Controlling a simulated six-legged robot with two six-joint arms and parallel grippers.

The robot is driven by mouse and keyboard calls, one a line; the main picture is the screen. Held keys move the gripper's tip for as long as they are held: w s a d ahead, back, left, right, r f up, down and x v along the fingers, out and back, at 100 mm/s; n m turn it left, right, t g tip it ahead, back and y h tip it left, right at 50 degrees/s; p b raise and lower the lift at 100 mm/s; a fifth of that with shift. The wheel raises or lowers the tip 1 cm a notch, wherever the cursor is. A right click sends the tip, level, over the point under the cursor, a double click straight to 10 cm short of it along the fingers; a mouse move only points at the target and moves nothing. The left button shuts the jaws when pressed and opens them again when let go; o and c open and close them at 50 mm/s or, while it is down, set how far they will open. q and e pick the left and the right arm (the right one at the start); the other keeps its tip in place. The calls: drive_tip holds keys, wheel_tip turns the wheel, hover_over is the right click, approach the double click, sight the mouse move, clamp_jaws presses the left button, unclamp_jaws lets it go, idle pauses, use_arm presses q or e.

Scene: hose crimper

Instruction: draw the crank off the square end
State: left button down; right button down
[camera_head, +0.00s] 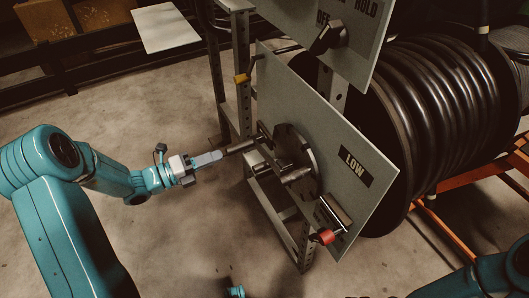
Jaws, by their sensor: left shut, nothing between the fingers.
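The crank shows as a dark grip (239,147) that points left from a metal arm (268,150) in front of the round hub (297,150) on the grey panel marked LOW (352,205). The square end is not clearly visible behind the crank and hub parts. My left gripper (219,155) is shut with nothing between its fingers. Its tips are at the free left end of the dark grip; I cannot tell whether they touch it. My right arm (480,279) enters at the bottom right corner, and its gripper is out of view.
A red-knobbed lever (325,237) sits low on the panel, and a yellow clip (241,78) is by its upper left. An upper panel marked HOLD (345,45) carries a dark knob. A large black hose reel (440,110) stands behind. The floor at left is open.

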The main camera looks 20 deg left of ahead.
use_arm(q)
drive_tip(key=c, duration=1.4)
unclamp_jaws()
